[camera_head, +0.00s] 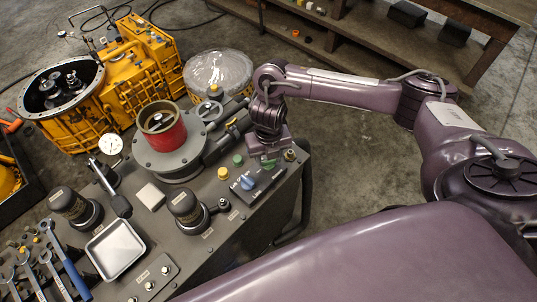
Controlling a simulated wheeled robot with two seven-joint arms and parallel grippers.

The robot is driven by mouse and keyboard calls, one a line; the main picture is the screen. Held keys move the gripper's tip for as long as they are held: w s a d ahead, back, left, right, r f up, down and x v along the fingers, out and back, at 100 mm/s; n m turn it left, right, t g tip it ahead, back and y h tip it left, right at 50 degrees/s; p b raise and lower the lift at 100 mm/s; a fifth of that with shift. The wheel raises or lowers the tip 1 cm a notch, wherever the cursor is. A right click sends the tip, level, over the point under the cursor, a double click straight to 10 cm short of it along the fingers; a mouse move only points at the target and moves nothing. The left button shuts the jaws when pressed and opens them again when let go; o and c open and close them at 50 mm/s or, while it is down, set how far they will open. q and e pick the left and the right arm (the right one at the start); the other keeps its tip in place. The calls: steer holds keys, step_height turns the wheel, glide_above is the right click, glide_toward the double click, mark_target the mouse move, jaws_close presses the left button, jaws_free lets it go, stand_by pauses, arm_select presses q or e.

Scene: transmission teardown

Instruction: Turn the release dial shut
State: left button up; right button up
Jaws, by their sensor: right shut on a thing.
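My right gripper (268,158) reaches down over the grey workbench from the right. It is shut on a small green knob (268,164) at the far end of a dark control box, and its fingers hide most of that knob. A blue dial (248,183) sits on the same box (262,190), just left of and nearer than the gripper, with nothing touching it. The small labels on the box are too blurred to read, so I cannot tell for sure which knob is the release dial. My left gripper is not in view.
A red cylinder (161,128) stands in a grey round fixture left of the gripper. Several buttons, a dark cylinder (186,208), an empty tray (115,249) and wrenches (62,262) cover the bench. A yellow transmission housing (72,122) stands behind. Floor right of the bench is clear.

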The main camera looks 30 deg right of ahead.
steer(key=m+p, duration=0.3)
steer(key=m, duration=0.3)
steer(key=shift+r+p, duration=0.2)
steer(key=shift+p, duration=0.15)
steer(key=m+p, duration=0.2)
steer(key=m, duration=0.1)
steer(key=shift+m, duration=0.3)
steer(key=shift+f+m+p, duration=0.1)
steer(key=shift+m+p, duration=0.6)
steer(key=shift+m, duration=0.4)
steer(key=o, duration=1)
step_height(320, 180, up, 6)
steer(key=shift+w+f, duration=0.1)
steer(key=shift+w, duration=0.05)
steer(key=shift+r, duration=0.95)
